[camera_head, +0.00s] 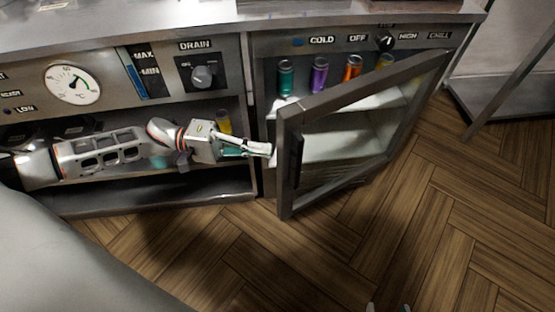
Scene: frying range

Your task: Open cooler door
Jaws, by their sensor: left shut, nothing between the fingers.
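The cooler door (284,185) is a metal-framed door with a see-through pane. It stands swung out from the cooler (262,75), its free edge towards me on the left and its far edge at the right. A dark upright handle (296,160) is on its free side. My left gripper (268,151) is shut and empty, its fingertips at the free edge of the door; I cannot tell if they touch it. Only the tips of my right gripper (388,308) show at the bottom edge, apart from each other, over the floor and away from the door.
Several coloured cans, including a purple can (319,76), stand on the cooler's upper shelf. A control panel with a drain knob (203,76) and a gauge (73,84) is at the left. The wooden floor (430,220) before the door is clear. A metal rack (500,100) stands far right.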

